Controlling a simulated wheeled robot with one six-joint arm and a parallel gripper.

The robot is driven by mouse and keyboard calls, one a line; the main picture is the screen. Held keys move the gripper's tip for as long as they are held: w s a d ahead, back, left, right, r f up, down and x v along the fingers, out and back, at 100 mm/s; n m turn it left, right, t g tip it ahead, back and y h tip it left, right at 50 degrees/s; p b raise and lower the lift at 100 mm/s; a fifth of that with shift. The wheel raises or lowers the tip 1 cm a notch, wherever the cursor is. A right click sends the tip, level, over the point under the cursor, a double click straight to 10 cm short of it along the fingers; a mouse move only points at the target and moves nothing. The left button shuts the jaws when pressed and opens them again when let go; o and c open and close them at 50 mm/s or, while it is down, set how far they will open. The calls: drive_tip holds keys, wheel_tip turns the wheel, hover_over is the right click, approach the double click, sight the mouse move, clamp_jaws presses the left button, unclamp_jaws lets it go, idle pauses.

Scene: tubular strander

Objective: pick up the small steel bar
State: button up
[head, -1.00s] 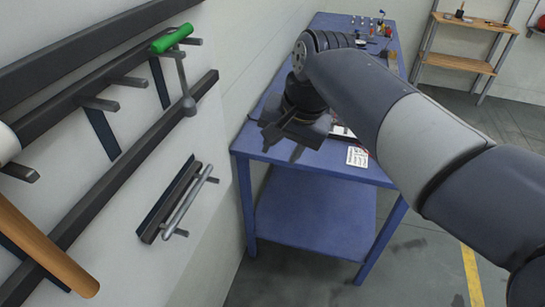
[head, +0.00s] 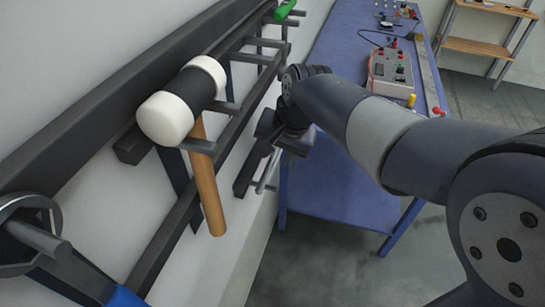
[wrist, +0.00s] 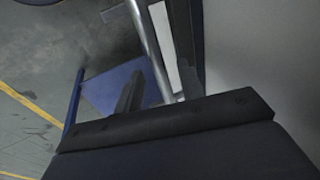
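The small steel bar (head: 267,172) is a thin grey rod on a dark wall bracket, below the tool rail. It hangs tilted, and its upper part is hidden behind my gripper (head: 274,148). In the wrist view the bar (wrist: 152,48) runs down from the top toward the palm. My gripper also shows in the wrist view (wrist: 160,88), with one dark finger left of the bar and what looks like the other to its right. The fingers are apart. I see no clear contact with the bar.
A white-headed mallet (head: 182,100) hangs on the wall rail (head: 170,235), with pegs sticking out. A green-handled tool (head: 285,10) hangs farther along. A blue workbench (head: 335,165) carrying a control box (head: 390,72) stands right of my gripper. Floor is clear at lower right.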

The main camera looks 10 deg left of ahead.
clamp_jaws()
idle(0.5)
